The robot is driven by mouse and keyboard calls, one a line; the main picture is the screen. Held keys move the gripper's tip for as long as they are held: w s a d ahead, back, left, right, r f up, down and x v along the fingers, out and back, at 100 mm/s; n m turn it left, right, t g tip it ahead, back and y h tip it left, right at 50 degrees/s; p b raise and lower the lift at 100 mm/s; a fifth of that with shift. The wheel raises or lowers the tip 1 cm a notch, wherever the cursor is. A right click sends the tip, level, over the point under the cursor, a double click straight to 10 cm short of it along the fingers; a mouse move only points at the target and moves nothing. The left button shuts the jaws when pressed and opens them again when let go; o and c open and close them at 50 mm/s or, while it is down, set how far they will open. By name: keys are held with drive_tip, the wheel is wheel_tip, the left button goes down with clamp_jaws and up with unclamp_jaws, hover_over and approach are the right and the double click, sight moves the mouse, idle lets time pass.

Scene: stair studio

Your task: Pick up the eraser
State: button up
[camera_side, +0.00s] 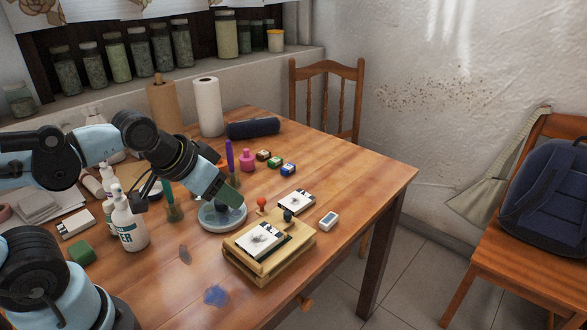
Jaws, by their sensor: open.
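I cannot tell for certain which thing is the eraser. A small white block with a dark patch on top (328,220) lies on the table right of the wooden press and could be it or a small timer. A white block with dark markings (76,223) at the left, beside the bottles, could also be it. My gripper (229,201) points down over the round pale dish, left of the first block and well apart from both. It is open, and nothing shows held in it. Its fingertips are small and dark, partly lost against the dish.
The round dish (222,222) and wooden press (268,253) stand mid-table. Stamps and small ink bottles (275,163) are behind. White bottles (129,225) and a green block (81,251) stand left. A paper roll (208,107) stands at the back. The table's right side (370,175) is clear.

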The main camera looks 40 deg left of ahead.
drive_tip(key=shift+o, duration=0.2)
drive_tip(key=shift+o, duration=0.8)
